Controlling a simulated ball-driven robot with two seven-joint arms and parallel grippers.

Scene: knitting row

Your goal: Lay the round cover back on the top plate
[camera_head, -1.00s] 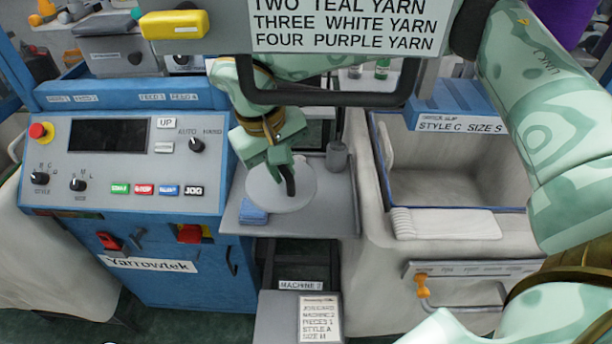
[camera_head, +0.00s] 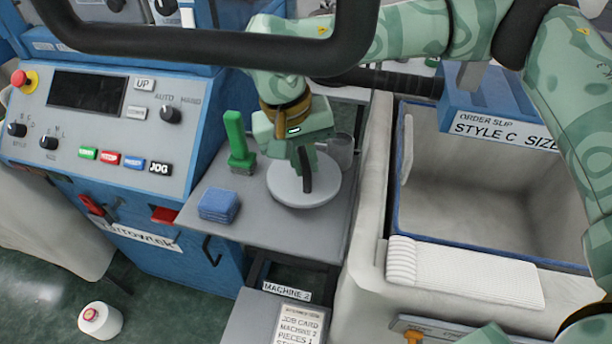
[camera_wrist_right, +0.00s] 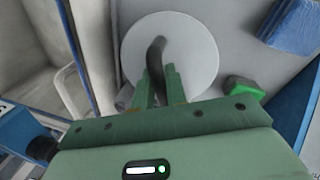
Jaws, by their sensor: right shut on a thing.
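The round cover (camera_head: 288,190) is a pale grey disc with a dark upright handle (camera_head: 306,172). It is level over the grey shelf beside the blue machine; I cannot tell whether it touches the shelf. My right gripper (camera_head: 304,160) is above it, shut on the handle. In the right wrist view the green fingers (camera_wrist_right: 158,78) close on the curved dark handle, with the cover (camera_wrist_right: 195,50) beyond. No separate top plate can be made out; the grey shelf (camera_head: 270,235) is the flat surface beneath. My left gripper is not in view.
A blue cloth stack (camera_head: 219,205) and a green-handled brush (camera_head: 238,145) stand left of the cover. A grey cup (camera_head: 341,150) is close behind it at right. The control panel (camera_head: 100,125) is left, a pale bin (camera_head: 490,180) right. A white cone (camera_head: 100,320) is on the floor.

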